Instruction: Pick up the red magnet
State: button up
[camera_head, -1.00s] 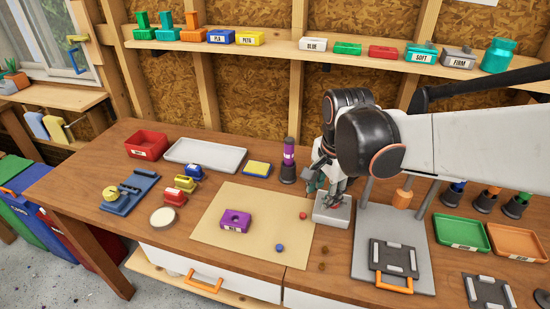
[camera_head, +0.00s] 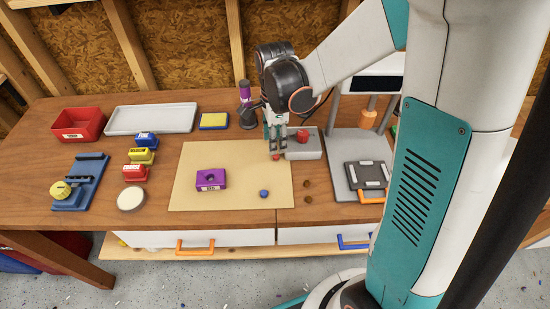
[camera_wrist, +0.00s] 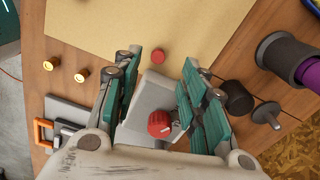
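The red magnet, a small round red disc (camera_head: 276,157), lies on the tan mat (camera_head: 215,160) near its right edge. In the wrist view the red magnet (camera_wrist: 158,57) lies beyond the fingertips, between their lines. My gripper (camera_head: 276,147) points down just above the magnet and partly covers it in the head view. In the wrist view my gripper (camera_wrist: 160,75) is open, with its teal-padded fingers apart and nothing held.
A grey box (camera_head: 303,148) with a red knob (camera_head: 302,135) stands right beside the gripper. A purple block (camera_head: 211,180) and a blue disc (camera_head: 263,194) are on the mat. A dark spool stand with a purple top (camera_head: 244,93) stands behind. Two brass pieces (camera_head: 307,190) lie right of the mat.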

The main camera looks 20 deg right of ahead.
aim_at(276, 156)
jog(key=shift+s+d+f+b, duration=0.1)
jog(key=shift+f+b, duration=1.05)
jog(key=shift+f, duration=1.8)
jog(key=shift+r, duration=0.1)
jog(key=shift+c, duration=0.5)
grip_shut()
